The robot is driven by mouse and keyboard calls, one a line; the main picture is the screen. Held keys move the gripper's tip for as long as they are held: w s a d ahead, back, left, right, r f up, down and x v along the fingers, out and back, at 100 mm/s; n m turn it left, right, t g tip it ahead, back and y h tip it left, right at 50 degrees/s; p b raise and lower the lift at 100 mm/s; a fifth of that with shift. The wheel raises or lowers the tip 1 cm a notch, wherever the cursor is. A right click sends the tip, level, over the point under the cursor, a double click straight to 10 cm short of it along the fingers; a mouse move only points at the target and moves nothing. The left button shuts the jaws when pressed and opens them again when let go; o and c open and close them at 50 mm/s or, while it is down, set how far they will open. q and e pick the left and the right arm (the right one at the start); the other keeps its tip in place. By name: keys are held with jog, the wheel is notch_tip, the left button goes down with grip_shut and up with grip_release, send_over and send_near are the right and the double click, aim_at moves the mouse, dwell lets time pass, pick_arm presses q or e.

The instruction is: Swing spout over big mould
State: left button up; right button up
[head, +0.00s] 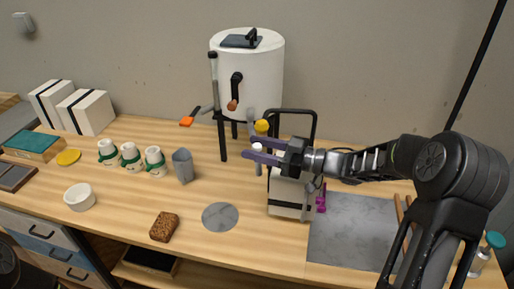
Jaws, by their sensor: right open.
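A white tank (260,85) with a dark lid stands on black legs at the back. A rod with a black knob (212,55) rises at its left side, and a short grey tube (206,109), which looks like the spout, points left from its foot. White blocks with black bands, which look like moulds, stand at the far left: a rear one (43,98) and a front one (93,115). I cannot tell which is the big mould. My right gripper (250,148) is open, its purple fingers pointing left in front of the tank's legs. My left gripper is not in view.
A white box (289,197) sits under my right gripper, with a black frame (292,112) behind. Several white cups (131,157), a grey jug (183,166), a white bowl (79,197), a sponge (164,227) and a grey disc (220,217) occupy the bench. Bare wood lies between them.

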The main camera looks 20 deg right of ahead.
jog(key=shift+s+d, duration=0.35)
jog(key=shift+d, duration=0.1)
jog(key=b+v, duration=0.2)
jog(key=v, duration=0.4)
jog(key=shift+s+d, duration=0.25)
